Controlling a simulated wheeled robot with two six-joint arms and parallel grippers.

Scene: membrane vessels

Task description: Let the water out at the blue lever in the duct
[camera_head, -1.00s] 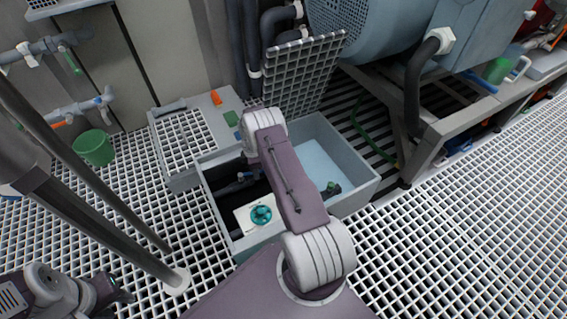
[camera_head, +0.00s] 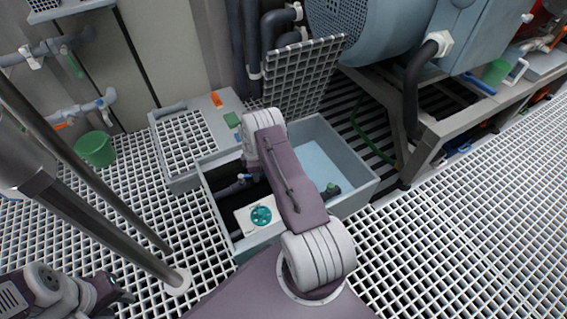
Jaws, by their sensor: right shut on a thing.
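The open duct (camera_head: 362,190) is a pale grey trough in the floor grating. The blue lever (camera_head: 241,177) sits on a dark pipe in its shadowed left part. My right arm reaches over the duct, and its wrist comes down beside the lever. My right gripper (camera_head: 252,181) is shut on the lever; its fingers are mostly hidden by the wrist and shadow. Pale blue water or floor shows in the right part of the duct. My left gripper (camera_head: 118,291) is low at the left, far from the duct; its finger opening is unclear.
A white plate with a teal handwheel (camera_head: 261,216) lies in the duct's near left part. A dark fitting with a green top (camera_head: 330,189) is to the right. A raised grating (camera_head: 302,75) stands behind. A green bucket (camera_head: 96,149) stands left. The grating at right is clear.

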